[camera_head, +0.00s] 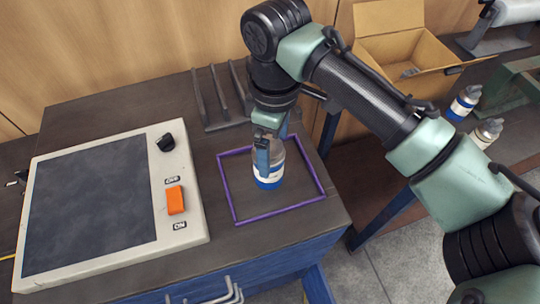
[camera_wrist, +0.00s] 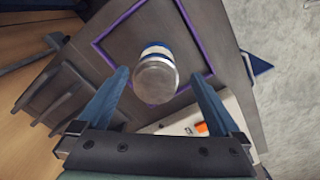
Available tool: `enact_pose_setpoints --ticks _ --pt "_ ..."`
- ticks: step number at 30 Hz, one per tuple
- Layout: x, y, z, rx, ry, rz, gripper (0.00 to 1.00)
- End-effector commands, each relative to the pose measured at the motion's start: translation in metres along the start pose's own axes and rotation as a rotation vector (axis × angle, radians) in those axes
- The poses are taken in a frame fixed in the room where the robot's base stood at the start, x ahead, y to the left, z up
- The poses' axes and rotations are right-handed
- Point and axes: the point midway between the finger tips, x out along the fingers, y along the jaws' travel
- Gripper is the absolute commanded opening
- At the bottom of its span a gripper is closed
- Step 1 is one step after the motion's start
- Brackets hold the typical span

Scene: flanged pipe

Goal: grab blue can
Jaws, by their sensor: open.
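The blue can (camera_head: 268,170), with a blue and white body and a silver top, stands upright inside a purple square frame (camera_head: 234,215) on the dark bench top. My gripper (camera_head: 262,160) is above and around the can's upper part in the head view, hiding some of it. In the wrist view the can (camera_wrist: 156,75) shows between the two spread fingers of my gripper (camera_wrist: 158,88), with a visible gap on each side. The fingers are open and hold nothing.
A panel with a dark screen (camera_head: 90,200) and an orange switch (camera_head: 175,200) lies left of the frame. A dark rack (camera_head: 215,100) stands behind it. An open cardboard box (camera_head: 400,50) and two bottles (camera_head: 463,103) (camera_head: 487,133) are at the right.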

Motion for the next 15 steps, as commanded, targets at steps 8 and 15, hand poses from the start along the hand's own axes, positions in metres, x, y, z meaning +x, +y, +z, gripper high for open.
enact_pose_setpoints --ticks 8,15 --pt "0.022 0.001 -0.003 0.0 0.002 0.001 1.0" --pt "0.056 0.002 -0.012 0.001 0.001 0.0 1.0"
